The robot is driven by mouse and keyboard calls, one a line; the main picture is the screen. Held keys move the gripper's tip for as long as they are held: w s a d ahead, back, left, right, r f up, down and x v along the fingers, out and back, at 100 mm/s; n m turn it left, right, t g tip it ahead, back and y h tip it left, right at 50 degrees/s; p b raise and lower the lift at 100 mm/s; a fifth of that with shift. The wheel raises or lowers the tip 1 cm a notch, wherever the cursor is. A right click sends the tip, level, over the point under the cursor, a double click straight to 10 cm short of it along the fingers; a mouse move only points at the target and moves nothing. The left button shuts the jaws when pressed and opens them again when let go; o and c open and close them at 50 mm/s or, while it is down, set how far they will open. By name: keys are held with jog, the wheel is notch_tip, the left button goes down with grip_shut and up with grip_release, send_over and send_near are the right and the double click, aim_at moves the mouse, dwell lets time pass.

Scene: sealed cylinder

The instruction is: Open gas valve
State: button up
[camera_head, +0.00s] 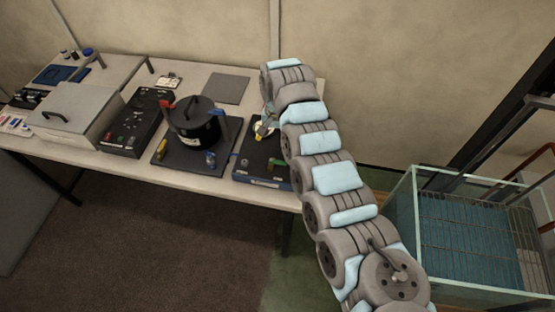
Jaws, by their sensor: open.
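A black lidded cylinder (194,124) stands on a dark square base plate (172,165) on the table. A red part shows at its left and a blue part at its right. A small yellow fitting (162,149) and a small blue fitting (210,158) sit at its foot. A dark panel (246,163) to the right bears a small green part (272,163). I cannot tell which of these small parts is the gas valve. My gripper (263,131) is open, pointing down above this panel beside a yellow and white part; my arm partly hides it and the panel's right side.
A black box with coloured controls (128,134) and a grey lidded case (82,116) stand on the table (120,164) to the left. A flat grey plate (226,88) lies behind the cylinder. A glass tank (475,240) stands at the right, beyond my arm.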

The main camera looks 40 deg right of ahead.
aim_at(278, 161)
notch_tip(278, 161, down, 12)
jog(key=shift+r+b, duration=0.1)
jog(key=shift+b, duration=0.55)
jog(key=c, duration=1.2)
